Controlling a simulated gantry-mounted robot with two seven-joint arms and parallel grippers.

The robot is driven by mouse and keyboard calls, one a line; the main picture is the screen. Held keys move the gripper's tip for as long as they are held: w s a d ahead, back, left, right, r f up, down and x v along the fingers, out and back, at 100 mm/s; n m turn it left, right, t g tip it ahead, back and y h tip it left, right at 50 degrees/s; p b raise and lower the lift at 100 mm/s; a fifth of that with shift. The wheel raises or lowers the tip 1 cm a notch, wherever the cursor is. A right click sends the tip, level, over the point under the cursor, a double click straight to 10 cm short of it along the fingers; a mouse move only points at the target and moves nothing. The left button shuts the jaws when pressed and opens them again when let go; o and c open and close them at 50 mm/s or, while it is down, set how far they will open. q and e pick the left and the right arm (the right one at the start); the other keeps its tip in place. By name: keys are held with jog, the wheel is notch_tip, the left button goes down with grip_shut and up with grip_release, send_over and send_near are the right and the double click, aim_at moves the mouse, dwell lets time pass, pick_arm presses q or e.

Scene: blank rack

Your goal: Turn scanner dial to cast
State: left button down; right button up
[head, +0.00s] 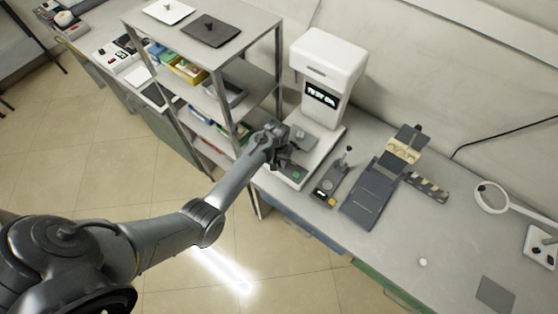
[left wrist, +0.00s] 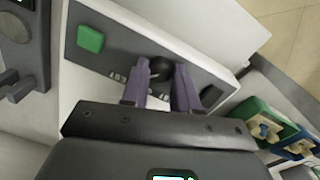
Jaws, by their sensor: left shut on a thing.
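The scanner (head: 325,65) is a white machine with a dark lit display, standing on the bench beside the shelf rack. Its base carries a dark control panel, which fills the upper part of the left wrist view (left wrist: 120,50). A round black dial (left wrist: 161,66) sits on the panel, between a green button (left wrist: 90,39) and a dark switch. My left gripper (head: 282,152) is at this panel. In the left wrist view its two purple-grey fingers are shut on the dial from both sides. Small white markings lie beside the dial, partly hidden and too small to read. My right gripper is not in view.
A metal rack (head: 205,82) with bins stands close to the left of my forearm. A grey device with a lever (head: 332,187) and a dark sloped tray (head: 371,193) stand right of the scanner. The bench's right front is mostly clear.

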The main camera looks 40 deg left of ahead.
pick_arm(q)
jog(key=n+p, duration=0.3)
jog(key=shift+r+n, duration=0.2)
jog(key=shift+n, duration=0.1)
jog(key=n+p, duration=0.1)
jog(key=n, duration=0.1)
jog(key=shift+d+n+p, duration=0.1)
jog(key=shift+n+p, duration=0.2)
jog(key=shift+f+n+p, duration=0.1)
jog(key=shift+n+p, duration=0.2)
jog(key=shift+n, duration=0.6)
jog(key=n, duration=0.4)
jog(key=shift+f+n, duration=0.1)
jog(key=shift+n, duration=0.2)
jog(key=n, duration=0.5)
jog(key=shift+y, duration=0.3)
jog(key=shift+n, duration=0.3)
